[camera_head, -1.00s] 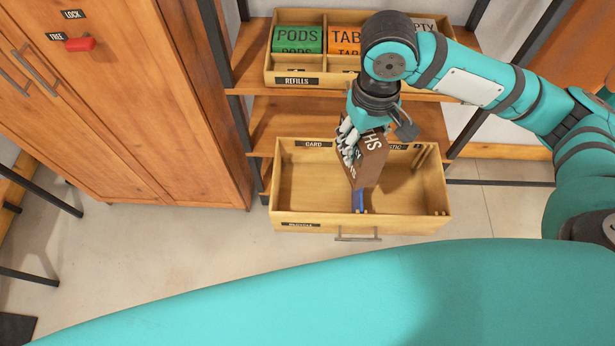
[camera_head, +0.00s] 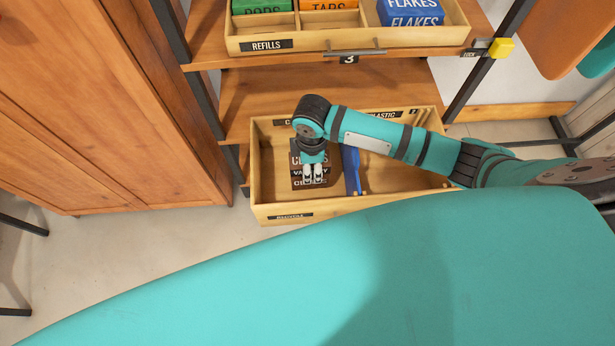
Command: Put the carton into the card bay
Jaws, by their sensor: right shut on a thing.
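The brown carton (camera_head: 300,158) with pale lettering is in the left compartment of the open wooden drawer (camera_head: 262,190). The label at the back of this compartment, the card bay (camera_head: 269,150), is mostly covered by my arm. A blue divider (camera_head: 351,172) parts it from the right compartment, labelled PLASTIC. My right gripper (camera_head: 313,178) reaches down into the card bay and is shut on the carton. I cannot tell whether the carton touches the drawer floor. My left gripper is not in view.
A refills box (camera_head: 300,40) with green, orange and blue packs stands on the shelf above. A wooden cabinet (camera_head: 110,110) stands at the left. A yellow lock knob (camera_head: 501,48) is at the upper right. The right compartment looks empty where visible.

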